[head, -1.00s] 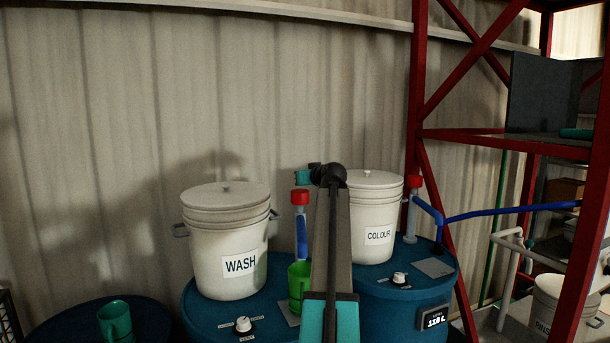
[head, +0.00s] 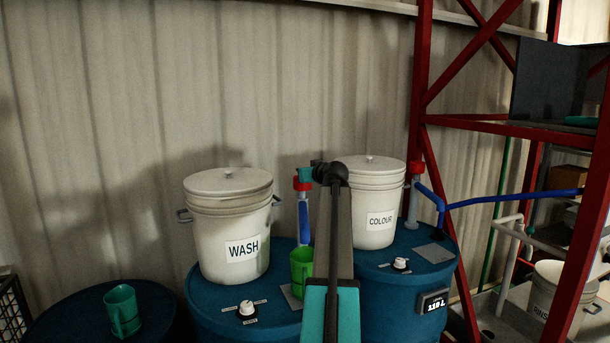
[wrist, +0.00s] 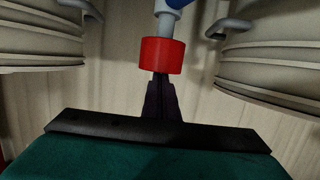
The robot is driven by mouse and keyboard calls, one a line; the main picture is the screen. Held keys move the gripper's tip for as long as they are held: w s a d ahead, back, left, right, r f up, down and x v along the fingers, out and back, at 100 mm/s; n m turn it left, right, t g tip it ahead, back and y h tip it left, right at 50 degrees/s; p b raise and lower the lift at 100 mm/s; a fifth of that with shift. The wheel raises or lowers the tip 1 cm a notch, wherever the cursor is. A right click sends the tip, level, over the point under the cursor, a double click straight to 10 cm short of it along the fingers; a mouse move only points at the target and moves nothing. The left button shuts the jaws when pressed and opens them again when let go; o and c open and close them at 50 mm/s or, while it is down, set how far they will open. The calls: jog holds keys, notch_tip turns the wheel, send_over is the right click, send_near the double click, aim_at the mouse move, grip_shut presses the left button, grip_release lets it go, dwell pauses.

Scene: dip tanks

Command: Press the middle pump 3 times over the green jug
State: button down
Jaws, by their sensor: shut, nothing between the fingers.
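A pump with a red cap (head: 303,184) and a blue stem (head: 303,220) stands between the WASH and COLOUR buckets. A green jug (head: 301,268) stands beneath it on a grey plate, partly behind my arm. My gripper (head: 304,174) is at the top of the red cap, coming from above. In the wrist view my shut, empty gripper (wrist: 160,80) has its fingertips at the red cap (wrist: 161,56) and appears to touch it. My arm hides part of the scene to the right of the pump.
The WASH bucket (head: 228,225) stands left of the pump and the COLOUR bucket (head: 375,205) right of it. Another red-capped pump (head: 415,168) is by the red frame (head: 425,90). Another green jug (head: 122,310) stands far left. Dials sit on the blue drums.

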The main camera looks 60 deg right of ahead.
jog(key=shift+s+f+b, duration=0.1)
jog(key=shift+f+b, duration=1.3)
jog(key=shift+f, duration=0.45)
jog(key=shift+r, duration=0.5)
notch_tip(320, 180, up, 4)
jog(key=shift+a+f+p, duration=0.15)
jog(key=shift+p, duration=0.2)
jog(key=b+v, duration=0.2)
jog(key=v, duration=0.7)
jog(key=shift+s+a+b, duration=0.15)
jog(key=shift+s+b, duration=0.2)
jog(key=shift+s, duration=0.05)
